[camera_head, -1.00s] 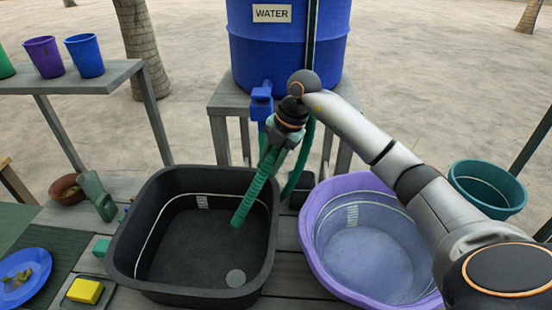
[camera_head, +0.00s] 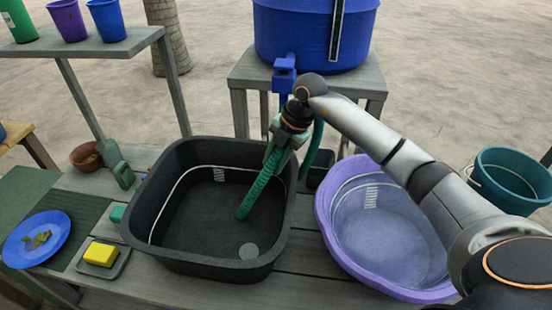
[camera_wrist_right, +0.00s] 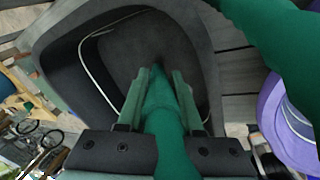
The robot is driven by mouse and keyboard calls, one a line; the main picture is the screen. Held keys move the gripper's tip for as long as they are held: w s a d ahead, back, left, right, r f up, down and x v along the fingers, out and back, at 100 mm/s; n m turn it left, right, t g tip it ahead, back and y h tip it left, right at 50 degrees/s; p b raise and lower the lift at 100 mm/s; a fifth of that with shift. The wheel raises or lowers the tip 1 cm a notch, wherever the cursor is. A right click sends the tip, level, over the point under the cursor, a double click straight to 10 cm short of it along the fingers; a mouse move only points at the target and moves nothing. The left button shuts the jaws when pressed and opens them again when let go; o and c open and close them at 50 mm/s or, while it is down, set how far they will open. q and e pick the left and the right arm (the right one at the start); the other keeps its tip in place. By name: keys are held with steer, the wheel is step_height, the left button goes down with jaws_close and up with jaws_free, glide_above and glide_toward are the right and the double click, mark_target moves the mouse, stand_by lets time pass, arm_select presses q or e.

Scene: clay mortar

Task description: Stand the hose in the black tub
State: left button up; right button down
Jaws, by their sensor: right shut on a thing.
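The black tub (camera_head: 170,250) stands on the wooden counter in the head view, and its wall also shows in the right wrist view (camera_wrist_right: 60,60). The green hose (camera_head: 258,190) hangs down at a slant, with its free end over or inside the right part of the tub. I cannot tell whether the end touches the floor. My right gripper (camera_head: 280,143) is shut on the hose near the tub's back right rim. In the right wrist view the hose (camera_wrist_right: 165,115) runs between the two fingers. My left gripper is not in view.
A purple basin (camera_head: 335,235) stands right of the tub under my right arm. A blue water barrel (camera_head: 300,35) with a tap (camera_head: 284,72) is behind.

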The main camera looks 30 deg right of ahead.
jaws_free()
stand_by(0.6)
steer(key=shift+r, duration=0.1)
steer(key=p+v, duration=0.6)
steer(key=v, duration=0.1)
steer(key=p+v, duration=0.3)
steer(key=shift+w+a+r, duration=0.15)
steer(key=shift+r, duration=0.3)
stand_by(0.5)
